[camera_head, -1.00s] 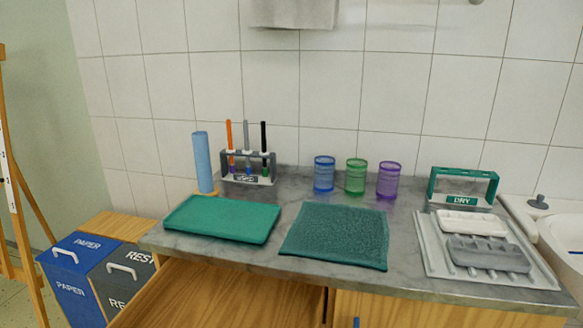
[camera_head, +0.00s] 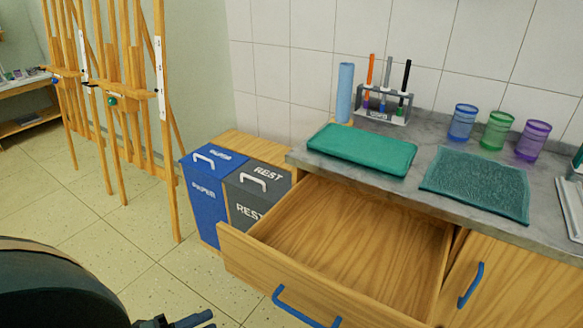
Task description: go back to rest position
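My dark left arm comes in at the bottom left corner. Part of my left gripper (camera_head: 182,321) shows at the bottom edge, over the floor in front of the open drawer. It is cut off by the frame, so I cannot tell whether it is open or shut. I see nothing held in the visible part. My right gripper is out of view.
The wooden drawer (camera_head: 345,245) stands pulled out and looks empty. Blue PAPER (camera_head: 203,197) and grey REST (camera_head: 255,195) bins stand left of it. Easels (camera_head: 118,95) stand left; floor between is clear.

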